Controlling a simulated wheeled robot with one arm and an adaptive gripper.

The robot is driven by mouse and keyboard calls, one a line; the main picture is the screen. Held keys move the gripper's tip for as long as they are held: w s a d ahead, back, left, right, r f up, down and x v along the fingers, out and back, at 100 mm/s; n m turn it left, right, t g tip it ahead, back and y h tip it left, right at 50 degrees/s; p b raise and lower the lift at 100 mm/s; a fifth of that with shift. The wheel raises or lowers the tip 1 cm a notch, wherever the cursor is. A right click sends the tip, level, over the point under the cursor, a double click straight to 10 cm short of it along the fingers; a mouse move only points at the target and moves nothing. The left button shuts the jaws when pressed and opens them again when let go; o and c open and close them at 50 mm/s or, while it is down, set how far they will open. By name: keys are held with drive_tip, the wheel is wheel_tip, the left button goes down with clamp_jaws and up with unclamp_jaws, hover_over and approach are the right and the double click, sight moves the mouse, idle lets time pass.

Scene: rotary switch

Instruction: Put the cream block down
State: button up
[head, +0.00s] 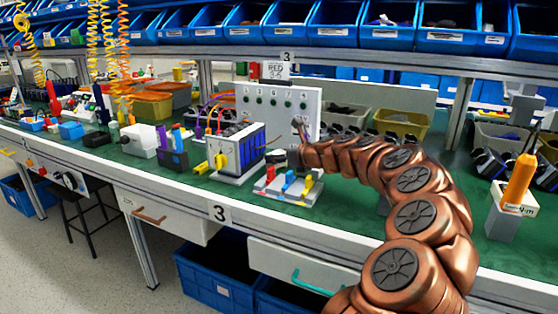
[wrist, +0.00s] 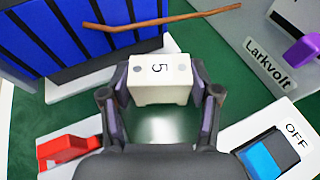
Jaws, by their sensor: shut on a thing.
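In the wrist view, my gripper (wrist: 160,88) is shut on a cream block (wrist: 160,92). The block has a dark "5" and two grey dots on its upper face, and a finger presses on each side of it. Green bench surface shows around it; I cannot tell whether the block touches anything below. In the head view, my gripper (head: 279,158) is low over the bench, between the blue-celled box and the base with coloured levers. The block is too small and covered to make out there.
The blue-celled box (head: 238,150) stands left of my gripper, with a thin brown rod (wrist: 155,20) near it. A white base with red, blue and yellow levers (head: 288,190) is in front.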

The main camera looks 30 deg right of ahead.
drive_tip(key=shift+f, duration=0.1)
drive_tip(key=o, duration=1.5)
drive_tip(key=shift+s+r, duration=0.2)
drive_tip(key=p+v, duration=0.2)
drive_tip(key=v, duration=0.7)
drive_tip(key=shift+s+d+r+p, duration=0.15)
drive_tip(key=shift+s+p, duration=0.15)
drive_tip(key=shift+p, duration=0.05)
drive_tip(key=shift+v, duration=0.95)
